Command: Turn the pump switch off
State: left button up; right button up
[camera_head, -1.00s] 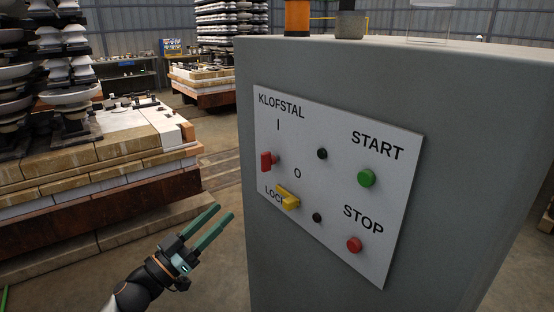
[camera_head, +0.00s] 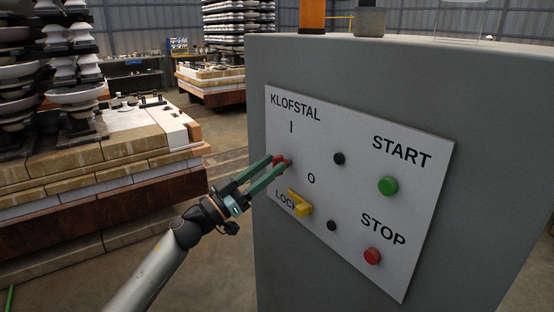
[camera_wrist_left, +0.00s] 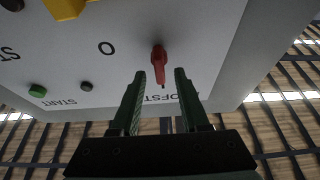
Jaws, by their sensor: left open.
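A white panel (camera_head: 350,215) on a grey cabinet holds a red switch (camera_head: 283,161) below the "I" mark, near the panel's left edge. My left gripper (camera_head: 279,163) is open, its two green fingers reaching the red switch, which they partly hide in the head view. In the left wrist view the red switch (camera_wrist_left: 158,63) stands at the fingertips, with one finger of my gripper (camera_wrist_left: 160,75) on each side. The lower end of its handle points in between the fingers. I cannot tell whether they touch it. My right gripper is not in view.
A yellow lever (camera_head: 299,203) by the "LOCK" mark sits just below my fingers. A green START button (camera_head: 388,186) and a red STOP button (camera_head: 372,256) are further right. Insulator stacks on pallets (camera_head: 110,170) stand at the left.

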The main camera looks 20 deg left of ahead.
pick_arm(q)
jog(key=shift+x, duration=1.3)
jog(key=shift+c, duration=0.3)
grip_shut()
